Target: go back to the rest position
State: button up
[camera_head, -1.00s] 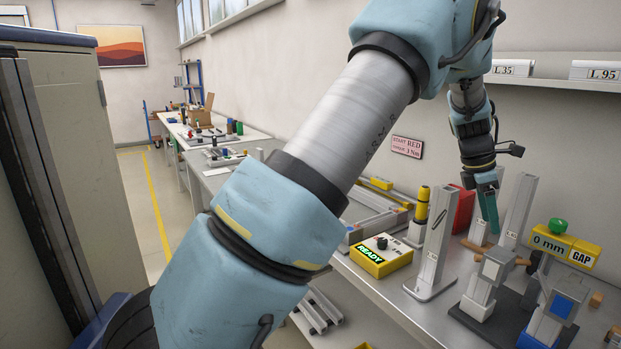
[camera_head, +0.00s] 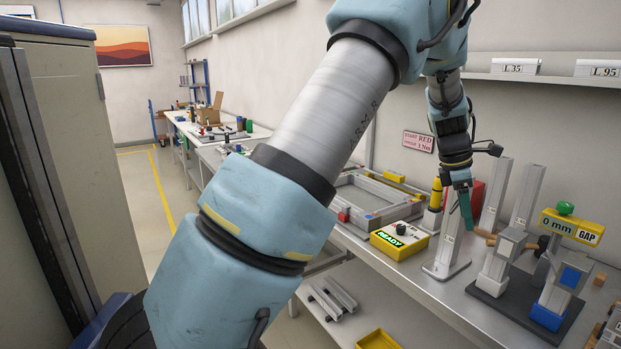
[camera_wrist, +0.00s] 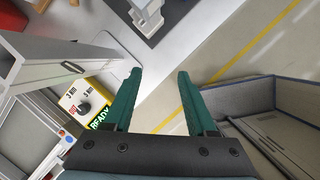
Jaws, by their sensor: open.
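My gripper (camera_head: 464,208) hangs over the workbench, near the upright metal profile stand. In the wrist view its two teal fingers (camera_wrist: 160,85) are spread apart with nothing between them. My arm crosses the middle of the head view. The upright profile (camera_head: 446,245) stands on its foot on the bench, close to the fingers in the head view; I cannot tell the exact distance. It also shows in the wrist view (camera_wrist: 62,60), left of the fingers.
A yellow box (camera_head: 399,240) reading READY sits on the bench (camera_head: 432,292), beside a metal frame (camera_head: 372,218). Right are a clamp fixture (camera_head: 502,262) and a yellow 0 mm GAP sign (camera_head: 572,228). A yellow tray (camera_head: 377,340) lies below. A grey cabinet (camera_head: 75,160) stands left.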

jog(key=a+f+m+t+y+b, duration=0.1)
jog(key=a+f+m+b, duration=0.2)
jog(key=a, duration=1)
jog(key=a+f+m+y+b, duration=0.1)
jog(key=a+f+m+b, duration=0.2)
jog(key=a, duration=1)
jog(key=s+a+f+m+b, duration=0.1)
jog(key=s+a+f+m, duration=0.1)
jog(key=s+a+m, duration=0.1)
jog(key=s+a+f+m+y+b, duration=0.1)
jog(key=s+a+f+m, duration=0.1)
jog(key=s+a, duration=0.3)
jog(key=s+a+f+m+t+b, duration=0.1)
jog(key=s+a+m, duration=0.2)
jog(key=a, duration=0.5)
jog(key=shift+s+a+f+m+y, duration=0.2)
jog(key=shift+s+f+m+y, duration=0.15)
jog(key=shift+m, duration=0.45)
